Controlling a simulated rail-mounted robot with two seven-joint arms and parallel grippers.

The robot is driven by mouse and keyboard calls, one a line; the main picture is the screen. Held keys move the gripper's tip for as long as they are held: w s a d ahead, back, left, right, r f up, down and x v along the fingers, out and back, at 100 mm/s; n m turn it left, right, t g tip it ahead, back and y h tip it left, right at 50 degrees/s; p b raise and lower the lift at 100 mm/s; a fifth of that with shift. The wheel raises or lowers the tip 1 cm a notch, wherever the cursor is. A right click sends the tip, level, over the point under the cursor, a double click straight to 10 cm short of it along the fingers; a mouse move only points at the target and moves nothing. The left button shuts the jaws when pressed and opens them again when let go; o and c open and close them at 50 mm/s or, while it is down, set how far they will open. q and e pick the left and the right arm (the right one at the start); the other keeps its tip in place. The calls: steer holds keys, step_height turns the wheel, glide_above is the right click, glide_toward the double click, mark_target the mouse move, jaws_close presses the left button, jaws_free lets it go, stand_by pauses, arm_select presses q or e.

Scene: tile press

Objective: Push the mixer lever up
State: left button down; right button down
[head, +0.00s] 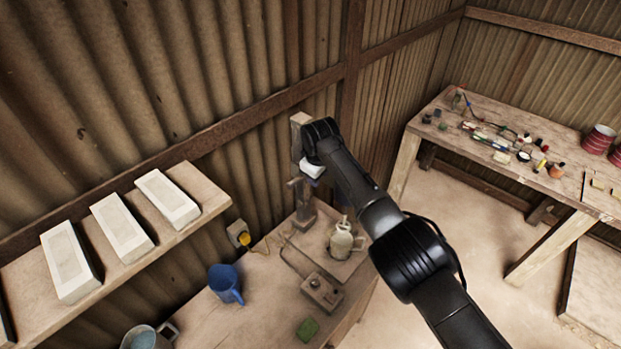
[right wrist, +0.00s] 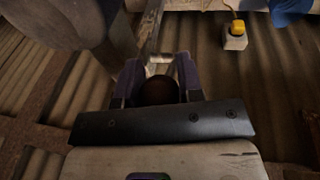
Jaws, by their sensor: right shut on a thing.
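The mixer (head: 305,213) stands at the back of the small wooden table against the corrugated wall, with an upright post. My right arm reaches up to it from the lower right, and its dark wrist covers much of the mixer's upper part in the head view. In the right wrist view, the two fingers of my right gripper (right wrist: 158,82) are closed around a dark round knob (right wrist: 158,93), seemingly the end of the mixer lever. A short metal piece shows just beyond it. The lever's angle is hidden. My left gripper is not in view.
A wall shelf (head: 205,187) with white blocks is at left. A cluttered workbench (head: 440,125) is at right.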

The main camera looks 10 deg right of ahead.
steer(key=shift+f, duration=0.1)
stand_by(0.5)
steer(key=c, duration=0.8)
jaws_free()
steer(key=shift+w, duration=0.1)
steer(key=shift+a, duration=0.1)
steer(key=shift+r, duration=0.25)
steer(key=shift+r, duration=0.65)
steer(key=b+v, duration=0.1)
steer(key=v, duration=1.1)
steer(key=shift+r+b, duration=0.15)
steer(key=shift+b, duration=0.25)
